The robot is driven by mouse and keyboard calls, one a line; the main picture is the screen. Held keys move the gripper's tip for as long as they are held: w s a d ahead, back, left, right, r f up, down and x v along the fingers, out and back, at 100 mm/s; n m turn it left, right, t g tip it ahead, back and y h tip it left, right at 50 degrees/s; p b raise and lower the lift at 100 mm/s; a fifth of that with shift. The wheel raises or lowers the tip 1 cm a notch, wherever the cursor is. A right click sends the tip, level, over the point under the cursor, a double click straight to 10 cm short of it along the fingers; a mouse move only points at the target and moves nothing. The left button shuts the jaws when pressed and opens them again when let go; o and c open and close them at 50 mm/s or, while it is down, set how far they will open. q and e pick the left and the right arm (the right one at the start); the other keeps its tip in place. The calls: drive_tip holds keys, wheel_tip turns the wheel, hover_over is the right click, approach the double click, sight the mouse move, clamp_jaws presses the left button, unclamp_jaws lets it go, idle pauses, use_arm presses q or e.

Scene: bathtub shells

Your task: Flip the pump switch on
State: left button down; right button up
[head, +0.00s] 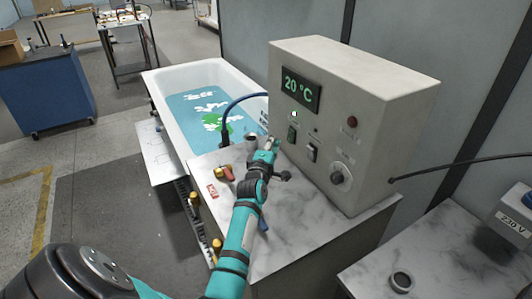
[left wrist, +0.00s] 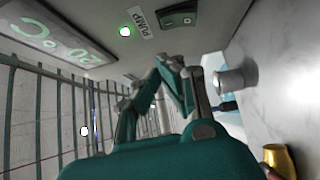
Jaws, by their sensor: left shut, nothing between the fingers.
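The pump switch (head: 291,135) is a dark green rocker on the front of the beige control box (head: 395,85). In the left wrist view the pump switch (left wrist: 180,15) shows at the top, beside a PUMP label (left wrist: 143,20) and a glowing green-white lamp (left wrist: 125,31). My left gripper (head: 272,143) is shut and empty, just in front of the panel near the switch. Its fingers (left wrist: 170,62) show close to the panel in the left wrist view; I cannot tell whether they touch it. The rocker's exact tilt is unclear. My right gripper is out of view.
The box also carries a 20 °C display (head: 301,91), a second switch (head: 312,152), a red button (head: 351,121) and a knob (head: 340,176). A water-filled bathtub (head: 172,77) stands behind. A blue hose (head: 227,112) and red-handled valve (head: 225,173) are near my arm.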

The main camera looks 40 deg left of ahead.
use_arm(q)
drive_tip(key=r+v, duration=0.1)
drive_tip(key=v, duration=0.5)
drive_tip(key=shift+b, duration=0.35)
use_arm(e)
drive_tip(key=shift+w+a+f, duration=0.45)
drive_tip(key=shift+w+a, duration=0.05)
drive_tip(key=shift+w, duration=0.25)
use_arm(q)
drive_tip(key=shift+a+r, duration=0.1)
